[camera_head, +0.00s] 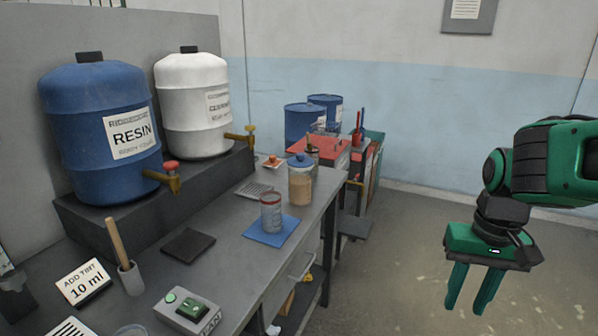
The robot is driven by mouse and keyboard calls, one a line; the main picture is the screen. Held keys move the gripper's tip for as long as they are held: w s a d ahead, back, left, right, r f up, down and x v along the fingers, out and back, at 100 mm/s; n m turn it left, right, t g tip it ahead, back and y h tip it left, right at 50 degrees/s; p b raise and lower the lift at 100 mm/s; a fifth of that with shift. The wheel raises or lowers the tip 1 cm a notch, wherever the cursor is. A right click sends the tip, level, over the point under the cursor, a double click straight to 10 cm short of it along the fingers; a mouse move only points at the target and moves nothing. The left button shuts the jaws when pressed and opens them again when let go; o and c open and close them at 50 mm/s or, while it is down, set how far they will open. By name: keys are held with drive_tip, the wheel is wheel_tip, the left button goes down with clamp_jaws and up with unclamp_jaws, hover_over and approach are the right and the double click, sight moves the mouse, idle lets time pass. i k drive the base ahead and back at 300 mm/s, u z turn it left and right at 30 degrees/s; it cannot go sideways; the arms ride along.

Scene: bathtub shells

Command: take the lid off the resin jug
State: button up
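A clear jug (300,186) with tan contents stands upright near the right edge of the grey workbench. A blue lid (300,160) sits on top of it. No label on this jug can be read from here. My gripper (466,307) hangs to the right of the bench, over the floor. Its two green fingers point down with a gap between them, and nothing is held. It is well apart from the jug.
A clear cup (271,212) stands on a blue mat (262,238) in front of the jug. A blue RESIN drum (97,130) and a white drum (193,105) stand on a dark riser (120,218). A red-topped cabinet (318,147) stands behind. The floor at right is clear.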

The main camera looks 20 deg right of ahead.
sight(300, 161)
drive_tip(key=k, duration=1.1)
drive_tip(key=z, duration=0.2)
drive_tip(key=i, duration=2.25)
drive_tip(key=u, duration=0.75)
